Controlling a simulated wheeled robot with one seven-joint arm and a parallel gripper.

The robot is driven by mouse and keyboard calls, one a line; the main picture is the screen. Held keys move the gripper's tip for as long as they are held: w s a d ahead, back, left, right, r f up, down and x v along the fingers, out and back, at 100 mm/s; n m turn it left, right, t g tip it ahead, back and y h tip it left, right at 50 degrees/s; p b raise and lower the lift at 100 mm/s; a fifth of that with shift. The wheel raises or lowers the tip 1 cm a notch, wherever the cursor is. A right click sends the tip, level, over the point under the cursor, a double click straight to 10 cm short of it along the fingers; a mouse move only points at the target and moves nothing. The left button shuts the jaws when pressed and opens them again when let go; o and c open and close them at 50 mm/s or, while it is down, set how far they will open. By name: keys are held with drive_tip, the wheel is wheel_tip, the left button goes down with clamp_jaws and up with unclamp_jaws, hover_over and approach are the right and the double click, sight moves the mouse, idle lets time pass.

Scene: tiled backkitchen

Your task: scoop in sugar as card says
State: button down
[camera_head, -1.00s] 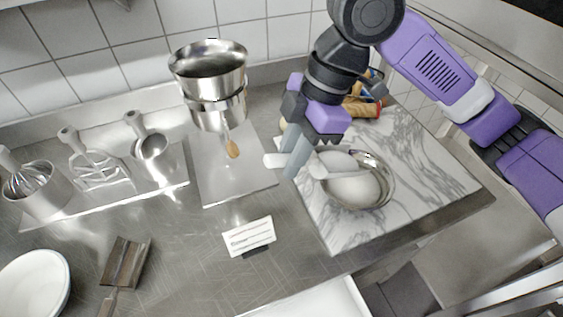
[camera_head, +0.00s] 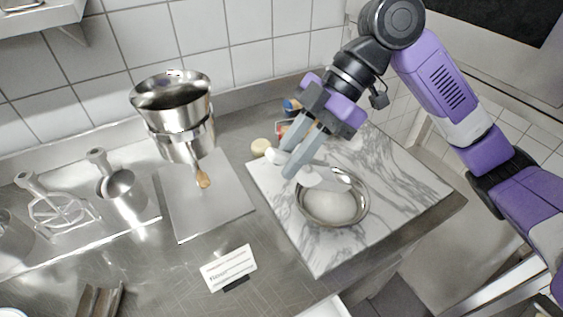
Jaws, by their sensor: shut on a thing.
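A steel bowl (camera_head: 365,203) holding a white heap of sugar (camera_head: 333,208) stands on the marble slab. My gripper (camera_head: 281,163) is shut on the handle of a white scoop (camera_head: 325,179), at the bowl's upper left. The scoop's head reaches over the bowl's back rim and overlaps the heap in view; I cannot tell whether it touches the sugar or carries any. A white card (camera_head: 229,267) stands in a dark holder on the steel counter; its print is too small to read surely.
A steel vessel (camera_head: 172,110) with a wooden-handled part (camera_head: 203,179) stands above a flat steel plate (camera_head: 222,213). Small coloured items (camera_head: 291,106) sit behind the marble slab (camera_head: 410,190).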

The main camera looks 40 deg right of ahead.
drive_tip(key=shift+s+d+r+t+y+b, duration=0.1)
drive_tip(key=shift+s+d+r+t+y, duration=0.15)
drive_tip(key=shift+d+y, duration=0.35)
drive_tip(key=shift+s+d+r+y+b, duration=0.15)
drive_tip(key=shift+d+r+y, duration=0.25)
drive_tip(key=shift+d, duration=0.45)
drive_tip(key=shift+s+d+r+t+y+b, duration=0.1)
drive_tip(key=shift+s+d+r+t+y, duration=0.15)
drive_tip(key=shift+d+y, duration=0.35)
drive_tip(key=shift+s+d+r+y+b, duration=0.1)
drive_tip(key=shift+s+d+r+y, duration=0.1)
drive_tip(key=shift+d+y, duration=0.3)
drive_tip(key=shift+s+d+r+y+b, duration=0.15)
drive_tip(key=shift+d+r, duration=0.1)
drive_tip(key=shift+d, duration=0.45)
drive_tip(key=shift+s+d+r+y+b, duration=0.1)
drive_tip(key=shift+d+r+y, duration=0.1)
drive_tip(key=shift+d+y, duration=0.3)
drive_tip(key=shift+d, duration=0.15)
drive_tip(key=s+a+r+g+h+p, duration=0.1)
drive_tip(key=s+r+g+h+p, duration=0.2)
drive_tip(key=h+p, duration=0.8)
wheel_tip(320, 180, up, 4)
drive_tip(key=s+h, duration=0.1)
drive_tip(key=s, duration=0.1)
drive_tip(key=shift+s+a, duration=0.35)
drive_tip(key=shift+s, duration=0.05)
